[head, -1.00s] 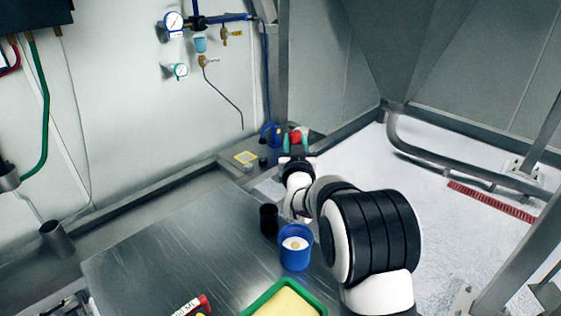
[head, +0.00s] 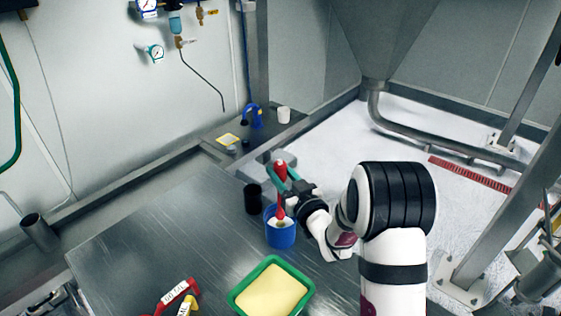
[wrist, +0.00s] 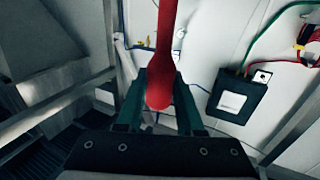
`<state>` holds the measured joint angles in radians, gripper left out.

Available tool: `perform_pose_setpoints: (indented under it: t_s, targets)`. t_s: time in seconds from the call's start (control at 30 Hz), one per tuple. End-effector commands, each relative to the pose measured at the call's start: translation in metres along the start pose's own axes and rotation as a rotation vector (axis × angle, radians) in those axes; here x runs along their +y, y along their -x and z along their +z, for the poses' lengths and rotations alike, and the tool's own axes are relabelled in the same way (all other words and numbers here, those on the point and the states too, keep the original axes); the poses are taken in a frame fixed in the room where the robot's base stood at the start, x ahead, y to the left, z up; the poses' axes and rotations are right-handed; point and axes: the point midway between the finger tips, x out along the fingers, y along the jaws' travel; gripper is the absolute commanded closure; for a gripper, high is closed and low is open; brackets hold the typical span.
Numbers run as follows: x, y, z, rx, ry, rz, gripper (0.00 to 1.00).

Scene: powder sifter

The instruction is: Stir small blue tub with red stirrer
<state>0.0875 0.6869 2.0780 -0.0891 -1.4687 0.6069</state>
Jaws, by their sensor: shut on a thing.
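The small blue tub (head: 281,238) stands upright on the metal table, with pale contents just visible inside. My gripper (head: 283,172), with green fingers, is above the tub and shut on the red stirrer (head: 281,200). The stirrer is close to upright and its lower end goes down inside the tub's rim. Whether its tip touches the bottom is hidden. In the wrist view the red stirrer (wrist: 166,50) runs between the green fingers (wrist: 160,80); the tub does not show there.
A black cup (head: 253,198) stands close behind and left of the tub. A green tray (head: 238,300) of yellow powder is in front. Red-handled items (head: 178,292) lie front left. A white cup (head: 283,115) and a blue object (head: 252,114) are on the back ledge. The table's left side is clear.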

Motion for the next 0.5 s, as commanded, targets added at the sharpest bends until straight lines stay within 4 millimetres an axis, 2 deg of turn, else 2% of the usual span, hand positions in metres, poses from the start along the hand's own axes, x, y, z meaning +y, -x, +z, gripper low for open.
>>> perform_pose_setpoints:
  t_s: [0.3,0.5]
  targets:
    - [0.000,0.000,0.036,-0.002,-0.001,0.001,1.00]
    - [0.000,0.000,0.053,-0.001,0.000,0.001,1.00]
